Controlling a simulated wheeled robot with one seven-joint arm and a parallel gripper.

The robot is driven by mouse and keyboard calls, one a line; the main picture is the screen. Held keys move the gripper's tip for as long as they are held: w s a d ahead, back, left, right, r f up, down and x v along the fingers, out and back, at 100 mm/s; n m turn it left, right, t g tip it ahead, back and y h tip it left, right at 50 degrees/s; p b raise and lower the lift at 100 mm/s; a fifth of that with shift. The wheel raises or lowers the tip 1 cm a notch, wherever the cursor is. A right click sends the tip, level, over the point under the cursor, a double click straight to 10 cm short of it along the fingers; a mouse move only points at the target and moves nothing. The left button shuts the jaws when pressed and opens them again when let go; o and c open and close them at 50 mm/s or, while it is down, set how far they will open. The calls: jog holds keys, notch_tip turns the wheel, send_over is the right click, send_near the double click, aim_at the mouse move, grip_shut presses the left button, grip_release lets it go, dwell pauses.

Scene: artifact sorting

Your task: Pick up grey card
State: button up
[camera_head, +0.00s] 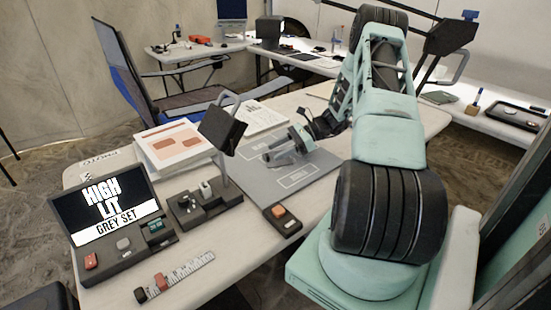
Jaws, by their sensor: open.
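My gripper (271,152) is over the grey mat on the table, its two grey fingers apart and pointing left. I see nothing between the fingers. The flat grey mat (317,163) has pale outlined, labelled rectangles. I cannot make out a separate grey card on it; the gripper hides part of the mat.
A dark lamp head (222,129) on a bent stand rises just left of my gripper. A white binder (175,146), a black-and-orange device (282,220) and a ruler (185,272) lie around the mat. An office chair (132,75) stands behind.

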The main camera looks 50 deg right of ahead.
aim_at(271, 159)
jog(key=x, duration=0.3)
grip_shut()
